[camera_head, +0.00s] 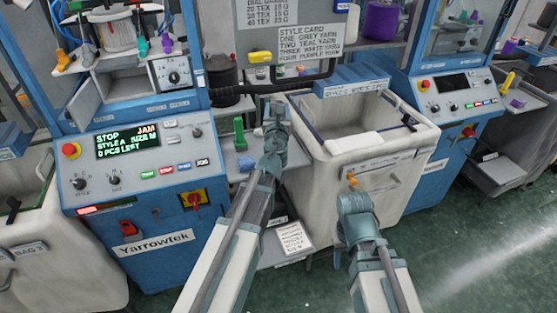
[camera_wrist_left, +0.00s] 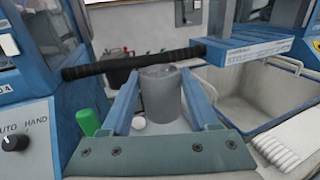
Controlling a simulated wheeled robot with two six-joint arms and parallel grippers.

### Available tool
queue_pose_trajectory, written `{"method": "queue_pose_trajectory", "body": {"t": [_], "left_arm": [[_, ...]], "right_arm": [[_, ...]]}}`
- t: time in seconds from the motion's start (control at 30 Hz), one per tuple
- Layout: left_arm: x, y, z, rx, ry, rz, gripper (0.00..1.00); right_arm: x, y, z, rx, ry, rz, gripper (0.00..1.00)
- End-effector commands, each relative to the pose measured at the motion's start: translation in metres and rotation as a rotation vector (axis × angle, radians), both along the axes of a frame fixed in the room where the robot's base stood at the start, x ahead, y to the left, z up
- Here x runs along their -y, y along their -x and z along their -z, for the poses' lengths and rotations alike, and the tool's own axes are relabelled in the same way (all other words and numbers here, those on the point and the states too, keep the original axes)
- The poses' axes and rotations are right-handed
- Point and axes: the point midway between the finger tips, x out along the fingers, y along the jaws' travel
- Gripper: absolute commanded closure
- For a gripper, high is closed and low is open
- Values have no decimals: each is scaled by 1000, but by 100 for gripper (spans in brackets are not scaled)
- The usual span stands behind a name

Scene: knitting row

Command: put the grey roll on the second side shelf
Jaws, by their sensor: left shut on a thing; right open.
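The grey roll (camera_wrist_left: 160,95) stands upright between the two blue fingers of my left gripper (camera_wrist_left: 163,100) in the left wrist view. The fingers are shut on it. In the head view my left gripper (camera_head: 276,128) is over the narrow side shelving (camera_head: 237,163) between the blue machine and the pale bin, just right of a green spool (camera_head: 240,134). I cannot tell clearly which shelf is the second. My right gripper (camera_head: 354,198) is open and empty in front of the pale bin.
A black bar (camera_wrist_left: 130,65) crosses just beyond the roll in the wrist view. The green spool (camera_wrist_left: 88,121) and a white round thing (camera_wrist_left: 138,122) are close to the left finger. The pale bin (camera_head: 340,150) stands to the right. A lower shelf holds a card (camera_head: 292,237).

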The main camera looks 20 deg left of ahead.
Motion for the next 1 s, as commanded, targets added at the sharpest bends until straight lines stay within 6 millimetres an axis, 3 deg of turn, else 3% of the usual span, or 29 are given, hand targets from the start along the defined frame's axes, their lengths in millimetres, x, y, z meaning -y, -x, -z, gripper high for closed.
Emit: {"method": "queue_pose_trajectory", "body": {"t": [0.03, 0.23, 0.57, 0.9, 1.0], "left_arm": [[-2, -14, 20, 0, 0, -18, 91], [-9, -31, 37, 0, 0, -67, 91], [-11, -32, 45, 0, 0, -77, 91], [-11, -32, 95, 0, 0, -76, 91], [-11, -32, 102, 0, 0, -76, 91]], "right_arm": [[0, 0, 20, 0, 0, 0, 50], [0, 0, 37, 0, 0, 0, 50], [0, 0, 45, 0, 0, 0, 50], [0, 0, 95, 0, 0, 0, 50], [0, 0, 102, 0, 0, 0, 50]]}}
